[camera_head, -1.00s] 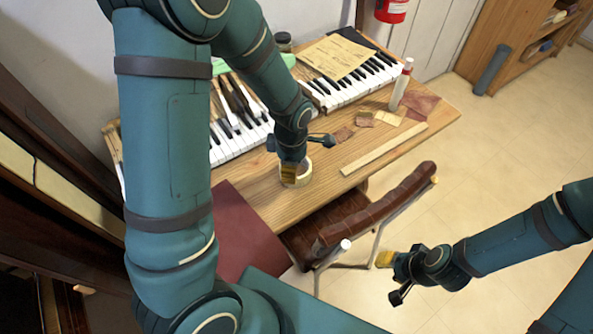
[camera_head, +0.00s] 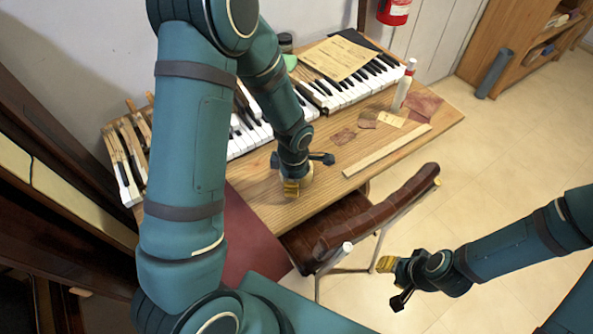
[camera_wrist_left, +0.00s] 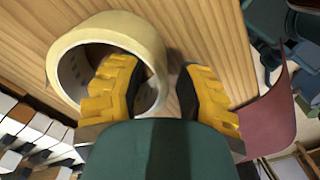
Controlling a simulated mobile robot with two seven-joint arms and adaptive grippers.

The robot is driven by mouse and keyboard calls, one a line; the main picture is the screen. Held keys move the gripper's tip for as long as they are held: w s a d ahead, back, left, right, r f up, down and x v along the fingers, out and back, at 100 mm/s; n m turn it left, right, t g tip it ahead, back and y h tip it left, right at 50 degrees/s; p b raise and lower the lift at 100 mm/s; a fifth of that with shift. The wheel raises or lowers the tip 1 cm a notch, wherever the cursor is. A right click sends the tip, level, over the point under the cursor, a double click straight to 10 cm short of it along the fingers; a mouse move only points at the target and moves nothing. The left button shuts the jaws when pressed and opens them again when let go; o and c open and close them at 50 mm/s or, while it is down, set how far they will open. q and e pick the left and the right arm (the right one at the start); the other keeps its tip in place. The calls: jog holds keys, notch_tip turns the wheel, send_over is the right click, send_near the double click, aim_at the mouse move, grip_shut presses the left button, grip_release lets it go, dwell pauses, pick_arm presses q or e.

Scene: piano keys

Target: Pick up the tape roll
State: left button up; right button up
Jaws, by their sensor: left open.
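The tape roll (camera_wrist_left: 142,30) is a cream ring lying on the wooden desk, large at the upper left of the left wrist view. In the head view only a sliver of the tape roll (camera_head: 307,182) shows beside my left gripper (camera_head: 291,188). In the wrist view my left gripper (camera_wrist_left: 163,85) is open, with yellow fingers. One finger is in the ring's hole and the other is outside, so the ring's wall lies between them. Contact cannot be told. My right gripper (camera_head: 386,264) hangs over the floor beside the chair; its opening cannot be told.
Piano keys (camera_head: 345,88) line the desk's back, with a paper sheet (camera_head: 338,57) on them. A brown chair (camera_head: 380,210) stands at the desk's front edge.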

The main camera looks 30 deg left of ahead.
pick_arm(q)
grip_shut()
